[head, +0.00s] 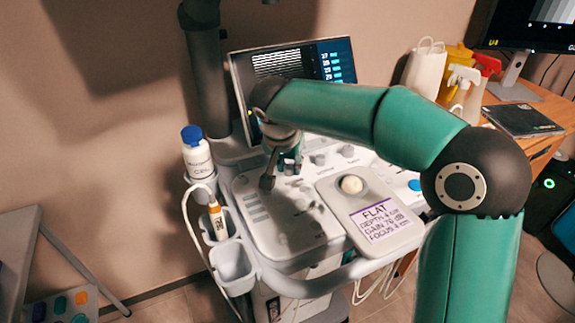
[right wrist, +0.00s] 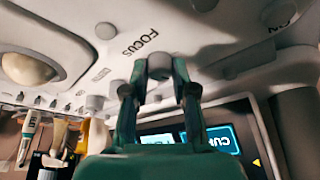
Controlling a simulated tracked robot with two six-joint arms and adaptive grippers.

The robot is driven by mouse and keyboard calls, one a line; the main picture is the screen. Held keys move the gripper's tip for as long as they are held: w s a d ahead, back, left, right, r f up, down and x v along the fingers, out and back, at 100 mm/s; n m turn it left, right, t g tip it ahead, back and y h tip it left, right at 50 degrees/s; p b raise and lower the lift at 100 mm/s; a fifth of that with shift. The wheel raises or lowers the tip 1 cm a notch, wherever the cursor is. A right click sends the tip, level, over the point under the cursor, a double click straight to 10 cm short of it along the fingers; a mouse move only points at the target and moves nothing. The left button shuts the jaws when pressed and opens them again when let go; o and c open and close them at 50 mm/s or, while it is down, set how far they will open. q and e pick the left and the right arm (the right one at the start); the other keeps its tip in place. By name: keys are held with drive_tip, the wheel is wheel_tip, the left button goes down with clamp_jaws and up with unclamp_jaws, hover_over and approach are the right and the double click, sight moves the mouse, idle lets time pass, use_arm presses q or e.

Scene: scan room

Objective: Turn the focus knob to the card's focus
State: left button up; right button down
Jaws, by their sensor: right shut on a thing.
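The ultrasound console (head: 275,225) has a panel of knobs and a screen (head: 290,68) behind it. My right gripper (head: 280,177) reaches down onto the back left of the panel. In the right wrist view the gripper (right wrist: 160,85) is shut on a grey knob (right wrist: 160,64), with the word FOCUS printed beside it. The card (head: 383,222) lies on the front right of the panel. It reads FLAT, with depth, gain and focus lines; the focus number is too small to read surely. My left gripper is not in view.
A trackball (head: 352,184) sits behind the card. Other knobs (head: 318,159) stand close to the gripper. A blue-capped bottle (head: 196,152) and a probe (head: 217,218) are in holders on the left. Spray bottles (head: 462,88) stand on the desk at right.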

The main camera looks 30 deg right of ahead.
drive_tip(key=c, duration=0.9)
unclamp_jaws()
drive_tip(key=shift+c, duration=0.2)
drive_tip(key=v, duration=1.2)
drive_tip(key=shift+f, duration=0.1)
